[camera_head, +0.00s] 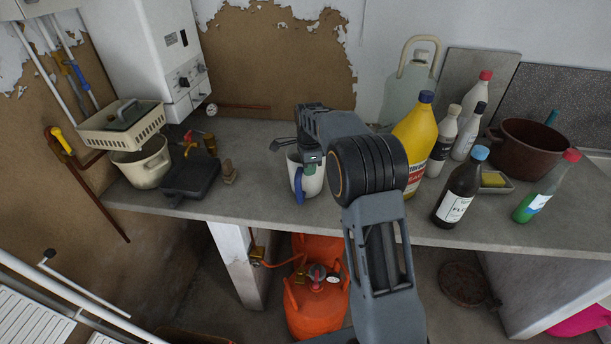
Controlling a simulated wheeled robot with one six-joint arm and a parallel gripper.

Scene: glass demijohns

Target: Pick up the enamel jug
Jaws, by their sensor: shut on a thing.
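The enamel jug (314,184) is white with a blue handle. It is upright at the worktop's middle, near the front edge. My gripper (299,153) is at the top of the jug and shut on it. My arm comes from the lower right and hides part of the jug's right side and rim. I cannot tell whether the jug's base touches the worktop.
The grey worktop (250,203) has a yellow bottle (416,135) close right of my arm. A dark bottle (459,190), a brown basin (527,150) and other bottles stand farther right. An orange gas cylinder (312,310) stands below.

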